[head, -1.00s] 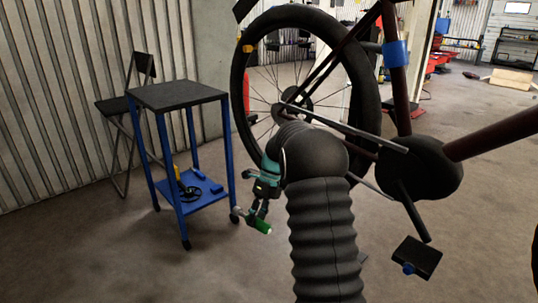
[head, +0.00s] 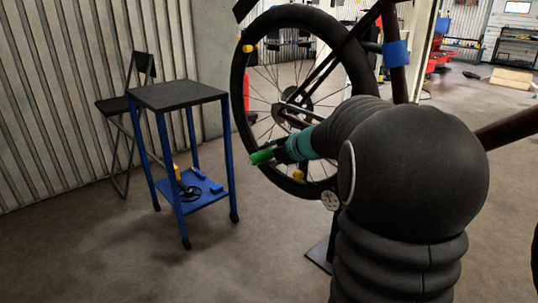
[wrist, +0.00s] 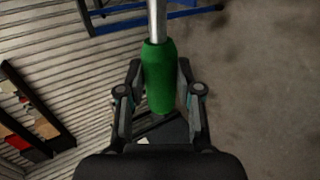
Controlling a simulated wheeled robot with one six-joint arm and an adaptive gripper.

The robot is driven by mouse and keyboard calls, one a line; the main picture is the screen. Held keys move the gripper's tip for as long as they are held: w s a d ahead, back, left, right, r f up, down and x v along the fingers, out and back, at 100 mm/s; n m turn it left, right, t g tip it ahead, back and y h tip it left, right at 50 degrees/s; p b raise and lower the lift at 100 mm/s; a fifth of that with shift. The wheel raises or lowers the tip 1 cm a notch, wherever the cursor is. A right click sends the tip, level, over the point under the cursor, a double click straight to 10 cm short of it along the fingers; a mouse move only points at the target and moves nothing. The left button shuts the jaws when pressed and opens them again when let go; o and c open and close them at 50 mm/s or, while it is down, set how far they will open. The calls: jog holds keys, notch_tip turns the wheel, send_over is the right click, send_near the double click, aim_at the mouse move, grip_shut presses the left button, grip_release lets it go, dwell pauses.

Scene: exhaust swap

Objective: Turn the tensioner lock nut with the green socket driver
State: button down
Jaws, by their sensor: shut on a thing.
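My gripper (head: 278,152) is shut on the green handle of the socket driver (head: 262,156). In the head view it is in front of the left part of the bicycle's wheel (head: 241,112), below and left of the hub. In the wrist view the green socket driver (wrist: 159,75) sits between the two fingers of my gripper (wrist: 160,88), and its bare metal shaft runs up out of the picture. The socket end is out of view there. I cannot make out the tensioner lock nut in either view; my arm covers much of the bicycle's lower part.
A blue-framed table (head: 178,96) with a black top stands at the left, with small items on its lower shelf (head: 200,197). A dark folding chair (head: 115,105) is behind it. The floor between table and wheel is clear.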

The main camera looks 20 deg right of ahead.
jog(key=shift+d, duration=0.1)
jog(key=shift+w+d, duration=0.3)
jog(key=shift+d, duration=0.55)
jog(key=shift+w+d, duration=0.35)
jog(key=shift+d, duration=0.45)
jog(key=shift+w+d, duration=0.3)
jog(key=shift+d, duration=0.55)
jog(key=shift+w+d, duration=0.3)
jog(key=shift+d, duration=0.55)
jog(key=c, duration=1.7)
grip_release()
grip_shut()
jog(key=b, duration=0.2)
jog(key=shift+f+t+b, duration=0.3)
jog(key=shift+t, duration=0.1)
jog(key=t+b, duration=0.1)
jog(key=b, duration=0.4)
jog(key=t+y+b, duration=0.1)
jog(key=t+b, duration=0.1)
jog(key=b, duration=0.3)
jog(key=shift+s+f, duration=0.1)
jog(key=shift+f, duration=0.15)
